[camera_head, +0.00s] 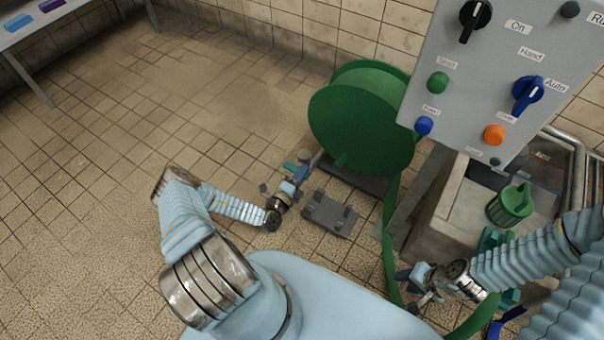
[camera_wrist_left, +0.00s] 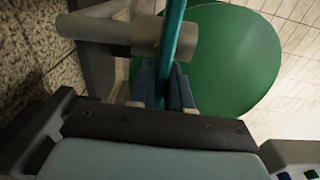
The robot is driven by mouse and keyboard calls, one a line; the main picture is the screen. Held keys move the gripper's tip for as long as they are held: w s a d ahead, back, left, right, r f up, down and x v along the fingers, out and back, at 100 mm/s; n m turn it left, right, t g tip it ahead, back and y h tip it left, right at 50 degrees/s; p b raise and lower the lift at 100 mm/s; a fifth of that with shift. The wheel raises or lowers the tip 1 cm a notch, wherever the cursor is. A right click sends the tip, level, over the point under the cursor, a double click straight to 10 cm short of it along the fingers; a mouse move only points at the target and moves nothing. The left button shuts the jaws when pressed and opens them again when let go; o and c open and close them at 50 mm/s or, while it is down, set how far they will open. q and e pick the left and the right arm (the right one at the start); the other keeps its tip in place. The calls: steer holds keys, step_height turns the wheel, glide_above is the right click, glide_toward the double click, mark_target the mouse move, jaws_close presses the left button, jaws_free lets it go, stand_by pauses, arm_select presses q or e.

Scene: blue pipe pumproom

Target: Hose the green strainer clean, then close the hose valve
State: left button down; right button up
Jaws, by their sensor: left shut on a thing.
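The green strainer (camera_head: 508,207), a basket with a handle, stands in the basin at the right. It looks mostly green; any dirt is too small to tell. My left gripper (camera_head: 293,185) is at the hose valve (camera_head: 304,157), left of the green reel. Its fingers are shut on the valve's teal handle (camera_wrist_left: 175,35), which runs between them in the left wrist view. My right gripper (camera_head: 416,280) is low in front of the basin, beside the green hose (camera_head: 390,240). A small grey piece shows at its fingers, but I cannot tell whether it is held.
The green hose reel (camera_head: 362,122) stands by the tiled wall. A grey control panel (camera_head: 490,75) hangs before the concrete basin (camera_head: 440,215). A grey floor plate (camera_head: 330,214) lies below the reel. A bench (camera_head: 50,30) is far left. The left floor is clear.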

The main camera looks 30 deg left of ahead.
arm_select(q)
steer(key=shift+f, duration=0.15)
steer(key=c, duration=1.2)
jaws_free()
steer(key=shift+o, duration=0.2)
steer(key=shift+s, duration=0.1)
steer(key=s+a, duration=0.1)
steer(key=s, duration=1.2)
steer(key=shift+s, duration=0.35)
